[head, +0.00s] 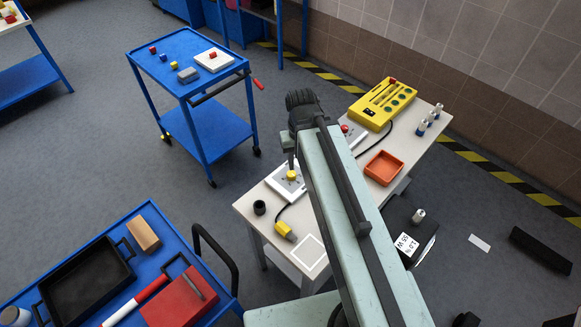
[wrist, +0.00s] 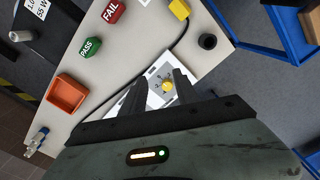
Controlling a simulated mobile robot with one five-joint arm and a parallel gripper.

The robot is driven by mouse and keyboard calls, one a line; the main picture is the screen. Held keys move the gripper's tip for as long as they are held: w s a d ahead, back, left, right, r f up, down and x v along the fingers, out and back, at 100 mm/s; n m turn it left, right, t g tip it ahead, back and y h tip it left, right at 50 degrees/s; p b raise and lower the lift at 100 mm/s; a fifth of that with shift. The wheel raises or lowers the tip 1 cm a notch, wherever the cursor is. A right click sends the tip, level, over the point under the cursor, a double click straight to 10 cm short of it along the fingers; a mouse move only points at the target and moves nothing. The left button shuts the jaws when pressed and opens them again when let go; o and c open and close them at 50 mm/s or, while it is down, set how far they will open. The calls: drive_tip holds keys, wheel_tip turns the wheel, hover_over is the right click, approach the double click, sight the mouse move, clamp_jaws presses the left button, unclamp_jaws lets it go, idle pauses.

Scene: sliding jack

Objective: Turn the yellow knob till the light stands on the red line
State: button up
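The yellow knob (head: 291,175) sits on a white panel (head: 280,186) on the pale bench. In the wrist view the knob (wrist: 168,86) shows between my gripper's two dark fingers, on the white panel (wrist: 157,98) with small dark marks. My gripper (wrist: 160,88) is open, its fingers apart and pointing toward the knob. In the head view my gripper hangs above the knob, partly hidden by my arm. I cannot tell whether the fingers touch the knob. The light and the red line cannot be made out.
FAIL (wrist: 113,11) and PASS (wrist: 90,47) blocks show in the wrist view. Blue carts (head: 185,60) stand left.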

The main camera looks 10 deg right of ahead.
drive_tip(key=o, duration=0.4)
drive_tip(key=shift+w+f, duration=0.1)
drive_tip(key=shift+c, duration=0.2)
drive_tip(key=shift+o, duration=0.5)
drive_tip(key=w+f+n+b, duration=0.5)
drive_tip(key=f+n+b, duration=0.2)
drive_tip(key=n, duration=0.1)
drive_tip(key=shift+w+f+n, duration=0.2)
drive_tip(key=shift+w+n, duration=0.1)
drive_tip(key=shift+n, duration=0.1)
drive_tip(key=n+b, duration=0.6)
drive_tip(key=n, duration=0.4)
hover_over(291, 173)
drive_tip(key=shift+t, duration=0.3)
drive_tip(key=f, duration=0.5)
drive_tip(key=shift+s+d, duration=0.1)
drive_tip(key=shift+s, duration=0.2)
drive_tip(key=shift+w+n, duration=0.1)
drive_tip(key=shift+n, duration=0.3)
wheel_tip(291, 173, down, 8)
drive_tip(key=b, duration=0.7)
drive_tip(key=shift+w+b, duration=0.15)
drive_tip(key=shift+b, duration=0.15)
drive_tip(key=shift+r, duration=0.1)
